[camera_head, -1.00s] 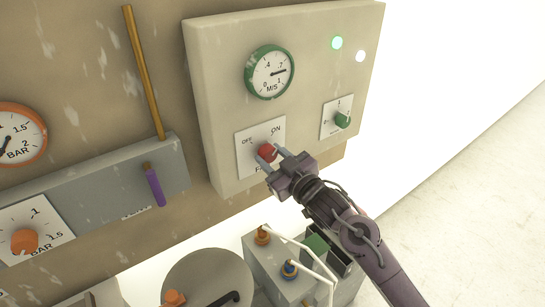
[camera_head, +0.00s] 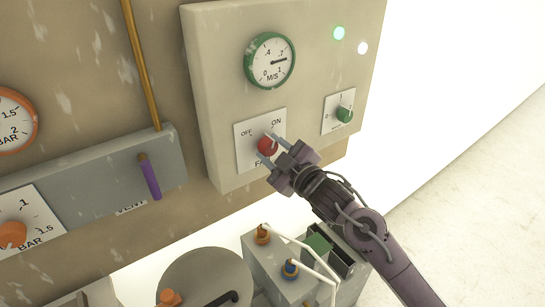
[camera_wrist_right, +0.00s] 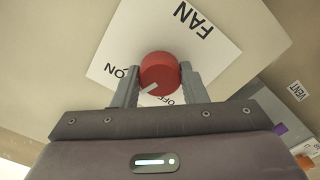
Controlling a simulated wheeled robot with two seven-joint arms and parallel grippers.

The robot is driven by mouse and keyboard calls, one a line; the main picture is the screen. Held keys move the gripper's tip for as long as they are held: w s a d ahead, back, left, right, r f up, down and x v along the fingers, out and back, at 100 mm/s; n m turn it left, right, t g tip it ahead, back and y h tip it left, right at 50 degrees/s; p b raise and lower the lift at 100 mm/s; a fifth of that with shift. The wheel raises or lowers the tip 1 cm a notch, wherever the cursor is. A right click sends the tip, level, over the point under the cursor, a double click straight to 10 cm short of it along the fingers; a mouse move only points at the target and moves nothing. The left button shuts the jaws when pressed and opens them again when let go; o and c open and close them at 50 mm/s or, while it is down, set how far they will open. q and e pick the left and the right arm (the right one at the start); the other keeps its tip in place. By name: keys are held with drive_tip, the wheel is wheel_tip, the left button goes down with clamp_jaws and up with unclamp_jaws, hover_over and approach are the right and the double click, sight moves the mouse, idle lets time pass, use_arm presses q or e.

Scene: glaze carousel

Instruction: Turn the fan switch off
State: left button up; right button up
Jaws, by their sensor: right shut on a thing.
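The fan switch is a red round knob (camera_head: 266,146) on a white plate (camera_head: 246,158) marked OFF at the left and ON at the right, low on the beige panel. My right gripper (camera_head: 268,147) is shut on the knob, one finger on each side. In the right wrist view the red knob (camera_wrist_right: 159,72) sits between the two fingers. Its white pointer points between the ON and OFF labels there, and the OFF label is partly hidden by the gripper. My left gripper is not in view.
Above the knob is a green-rimmed M/S gauge (camera_head: 269,61), its needle near .7. A green knob (camera_head: 344,115) is at the right, below a lit green lamp (camera_head: 339,33) and a white lamp (camera_head: 362,48).

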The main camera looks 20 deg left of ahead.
drive_tip(key=n+b, duration=0.1)
drive_tip(key=n, duration=0.1)
drive_tip(key=n+b, duration=0.1)
drive_tip(key=b, duration=0.1)
drive_tip(key=shift+f+n, duration=0.2)
drive_tip(key=shift+n, duration=0.2)
drive_tip(key=n+b, duration=0.7)
drive_tip(key=shift+r+b, duration=0.15)
drive_tip(key=shift+b, duration=0.15)
drive_tip(key=shift+d+r+n+b, duration=0.1)
drive_tip(key=shift+r+n+b, duration=0.1)
drive_tip(key=shift+n+b, duration=0.7)
drive_tip(key=shift+r, duration=0.1)
drive_tip(key=o, duration=0.8)
drive_tip(key=shift+w, duration=0.1)
drive_tip(key=shift+o, duration=0.8)
